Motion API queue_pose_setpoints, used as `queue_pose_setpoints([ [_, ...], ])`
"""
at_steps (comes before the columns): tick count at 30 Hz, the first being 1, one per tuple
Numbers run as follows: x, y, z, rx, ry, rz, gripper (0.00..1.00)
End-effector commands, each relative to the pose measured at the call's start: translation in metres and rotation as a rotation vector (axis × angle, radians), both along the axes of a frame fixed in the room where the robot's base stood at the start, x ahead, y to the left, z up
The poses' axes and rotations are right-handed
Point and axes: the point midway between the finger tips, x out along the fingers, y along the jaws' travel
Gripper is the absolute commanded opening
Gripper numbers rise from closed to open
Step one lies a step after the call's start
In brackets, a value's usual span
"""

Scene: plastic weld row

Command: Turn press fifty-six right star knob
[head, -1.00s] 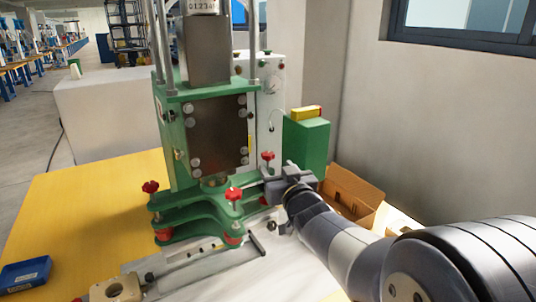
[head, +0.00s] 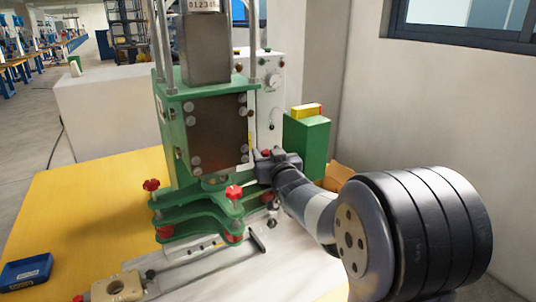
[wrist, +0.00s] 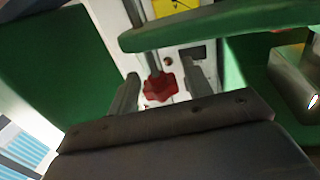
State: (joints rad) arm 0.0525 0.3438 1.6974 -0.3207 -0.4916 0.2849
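The press (head: 172,165) is a green frame with a dark plate, standing on a yellow-topped bench. Its right star knob (head: 267,153) is red and mostly hidden behind my gripper (head: 265,163) in the head view. In the wrist view the red star knob (wrist: 159,87) sits between the two fingers of my gripper (wrist: 163,78), at the end of a grey rod. My fingers are open, with a visible gap on both sides of the knob. Two more red star knobs, a left one (head: 151,185) and a front one (head: 234,192), are on the green base.
A green box (head: 308,140) with a yellow and red item on it stands just right of my gripper. A cardboard box (head: 340,172) is behind my arm. A blue tray (head: 26,272) lies at the left; the yellow bench top (head: 90,215) is mostly clear.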

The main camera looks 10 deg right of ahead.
Motion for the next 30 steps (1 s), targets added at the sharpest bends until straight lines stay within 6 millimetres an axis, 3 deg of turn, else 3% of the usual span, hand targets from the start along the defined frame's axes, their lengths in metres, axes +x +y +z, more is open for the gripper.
queue_pose_setpoints([
  [13,-0.0003,-0.0001,0.0001,0.0,0.0,0.0,0.1],
  [30,0.0016,-0.0026,0.0079,-0.005,-0.004,0.172,0.1],
])
